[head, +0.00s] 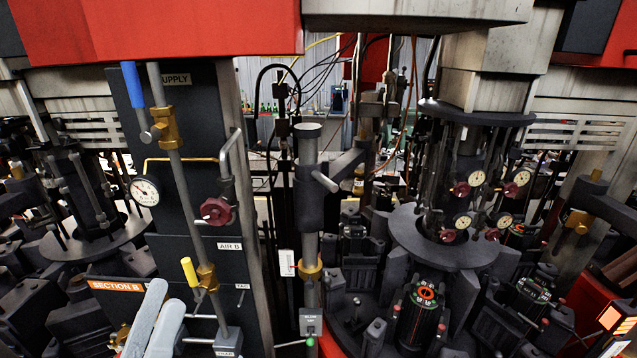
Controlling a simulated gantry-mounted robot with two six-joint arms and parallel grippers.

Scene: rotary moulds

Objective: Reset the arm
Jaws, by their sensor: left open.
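My left gripper (166,296) shows at the bottom left as two pale, rounded fingers pointing up. They are a little apart, with nothing visible between them. The fingers appear in front of the lower part of a dark panel marked "SECTION B", left of a yellow-handled lever (189,271). The rest of the left arm is out of the picture. I cannot make out my right gripper in this view.
A dark supply panel (190,105) with a gauge (144,191) and red valve knob (215,211) stands behind. A vertical pipe (308,230) rises mid-picture. Round mould stations (455,245) crowd the right. Little free room shows among the machinery.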

